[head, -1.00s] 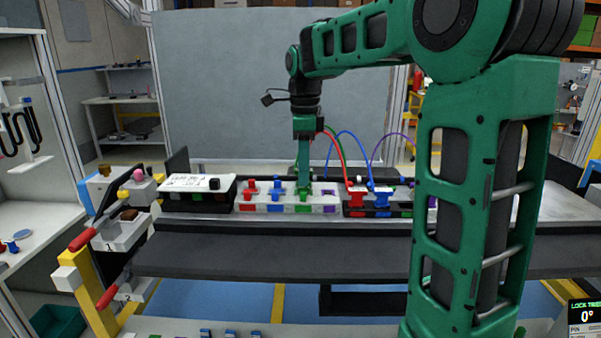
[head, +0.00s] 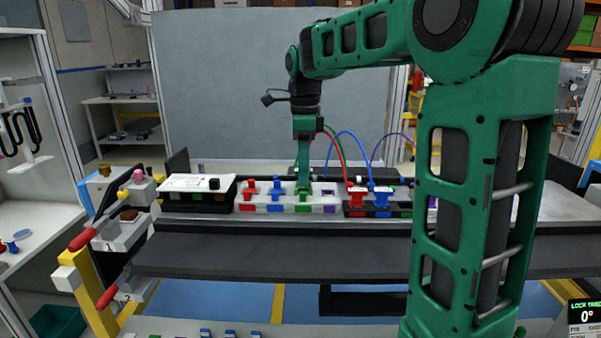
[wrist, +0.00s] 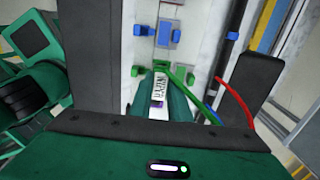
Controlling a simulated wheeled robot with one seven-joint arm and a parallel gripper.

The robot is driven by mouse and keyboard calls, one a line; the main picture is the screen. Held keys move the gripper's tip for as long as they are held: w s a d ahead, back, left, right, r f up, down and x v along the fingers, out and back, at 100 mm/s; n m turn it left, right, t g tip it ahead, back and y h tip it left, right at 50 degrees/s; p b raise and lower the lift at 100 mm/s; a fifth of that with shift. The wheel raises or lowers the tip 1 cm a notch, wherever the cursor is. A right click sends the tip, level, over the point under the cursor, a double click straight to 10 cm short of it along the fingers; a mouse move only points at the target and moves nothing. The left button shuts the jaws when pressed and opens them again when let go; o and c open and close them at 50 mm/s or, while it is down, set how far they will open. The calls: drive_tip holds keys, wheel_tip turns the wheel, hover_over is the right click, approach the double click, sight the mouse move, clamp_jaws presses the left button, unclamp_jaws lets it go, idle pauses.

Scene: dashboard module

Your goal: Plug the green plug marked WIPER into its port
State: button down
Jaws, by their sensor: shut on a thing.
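My gripper (head: 303,186) points down over the white port block (head: 247,207), at its green-marked place between the blue and purple ones. In the wrist view my gripper (wrist: 165,105) is shut on the green plug, whose white lettered label (wrist: 160,84) shows between the fingers. A green cable (wrist: 197,100) leaves the plug to the right. Green markers (wrist: 135,71) of the port sit on either side of the plug's end. The port opening is hidden under the plug, and I cannot tell how deep the plug sits.
A red plug (head: 252,187) and a blue plug (head: 277,186) stand in the white block to the left. A black block (head: 354,213) on the right holds another red plug (head: 356,196) and blue plug (head: 381,196) with arching cables. A white-topped box (head: 185,183) stands at far left.

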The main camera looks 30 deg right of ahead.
drive_tip(key=shift+f, duration=0.95)
drive_tip(key=c, duration=1.6)
unclamp_jaws()
wheel_tip(320, 180, up, 11)
drive_tip(key=shift+f, duration=0.15)
